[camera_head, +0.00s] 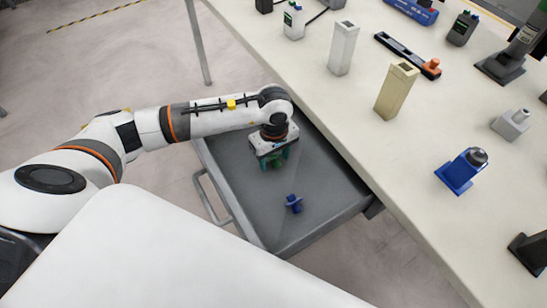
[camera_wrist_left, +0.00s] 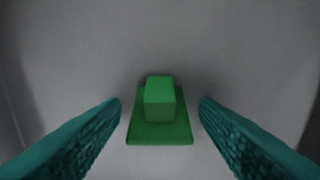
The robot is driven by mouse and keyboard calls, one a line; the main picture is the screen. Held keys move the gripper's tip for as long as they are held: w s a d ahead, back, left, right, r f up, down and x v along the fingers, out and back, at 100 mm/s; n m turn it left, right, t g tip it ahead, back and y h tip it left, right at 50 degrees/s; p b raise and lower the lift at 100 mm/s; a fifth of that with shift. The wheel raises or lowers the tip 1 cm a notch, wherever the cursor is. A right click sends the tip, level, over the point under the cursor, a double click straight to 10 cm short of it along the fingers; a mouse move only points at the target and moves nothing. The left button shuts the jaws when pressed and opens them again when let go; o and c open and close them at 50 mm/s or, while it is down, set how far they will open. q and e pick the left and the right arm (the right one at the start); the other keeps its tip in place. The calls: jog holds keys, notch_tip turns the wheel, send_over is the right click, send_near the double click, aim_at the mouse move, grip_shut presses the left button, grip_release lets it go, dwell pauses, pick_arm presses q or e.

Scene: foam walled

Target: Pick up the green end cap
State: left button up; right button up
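The green end cap (camera_wrist_left: 160,128) has a flat base with a raised block on top. It sits on the grey drawer floor, centred between the two teal fingers of my left gripper (camera_wrist_left: 160,120) in the left wrist view. The fingers are open, with a gap on each side of the cap. In the head view my left gripper (camera_head: 273,158) points down into the open drawer (camera_head: 325,178), and a bit of the green end cap (camera_head: 278,163) shows between its fingers. My right gripper is not in view.
A blue part (camera_head: 293,204) lies in the drawer nearer its front corner. The drawer walls surround the gripper. The table (camera_head: 420,150) above the drawer's right side carries a beige block (camera_head: 396,92), a white block (camera_head: 342,48), a blue holder (camera_head: 461,172) and other items.

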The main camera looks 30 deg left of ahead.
pick_arm(q)
jog(key=c, duration=0.9)
jog(key=shift+r, duration=0.1)
